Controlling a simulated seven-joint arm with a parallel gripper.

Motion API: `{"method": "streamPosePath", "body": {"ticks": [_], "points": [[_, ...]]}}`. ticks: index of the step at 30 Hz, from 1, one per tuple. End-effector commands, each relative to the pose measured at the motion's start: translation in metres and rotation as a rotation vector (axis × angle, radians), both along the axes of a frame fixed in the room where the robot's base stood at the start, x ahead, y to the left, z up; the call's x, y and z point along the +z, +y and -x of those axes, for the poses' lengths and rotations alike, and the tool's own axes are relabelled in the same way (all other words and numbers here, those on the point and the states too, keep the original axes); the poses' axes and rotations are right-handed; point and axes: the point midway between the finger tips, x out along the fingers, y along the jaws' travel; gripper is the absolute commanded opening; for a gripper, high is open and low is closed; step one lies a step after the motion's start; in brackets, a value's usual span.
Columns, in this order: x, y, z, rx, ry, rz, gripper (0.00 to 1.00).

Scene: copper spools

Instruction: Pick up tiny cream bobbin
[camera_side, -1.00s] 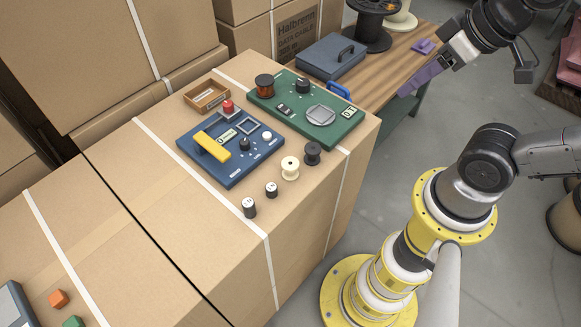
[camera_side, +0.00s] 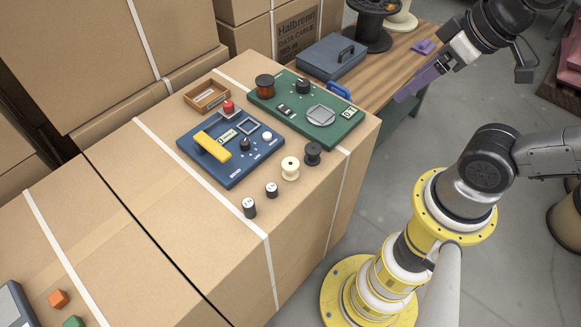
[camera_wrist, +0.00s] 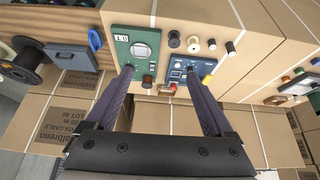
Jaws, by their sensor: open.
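The tiny cream bobbin (camera_side: 290,169) stands upright on the cardboard box top, near the front corner of the blue panel. In the wrist view the cream bobbin (camera_wrist: 193,44) shows near the top, beside a dark spool. My gripper (camera_side: 405,94) is at the upper right of the side view, well away from the bobbin and off the box. In the wrist view my gripper (camera_wrist: 170,75) has its two purple fingers wide apart with nothing between them at hand.
A dark spool (camera_side: 313,153) stands right beside the bobbin. Two small black cylinders with white tops (camera_side: 249,207) stand nearer the front. A blue panel (camera_side: 232,172), a green panel (camera_side: 335,131) and a wooden tray (camera_side: 207,96) lie behind.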

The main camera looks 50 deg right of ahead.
Motion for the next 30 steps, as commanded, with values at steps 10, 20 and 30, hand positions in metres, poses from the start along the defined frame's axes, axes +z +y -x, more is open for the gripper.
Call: {"method": "streamPosePath", "body": {"ticks": [10, 20, 30], "points": [[0.025, 0.004, -0.038, 0.391, -0.026, 0.206, 0.87], [-0.005, 0.044, -0.136, 0.984, 0.124, 0.383, 0.87], [-0.107, 0.106, -0.186, 1.353, 0.334, 0.376, 0.87]]}}
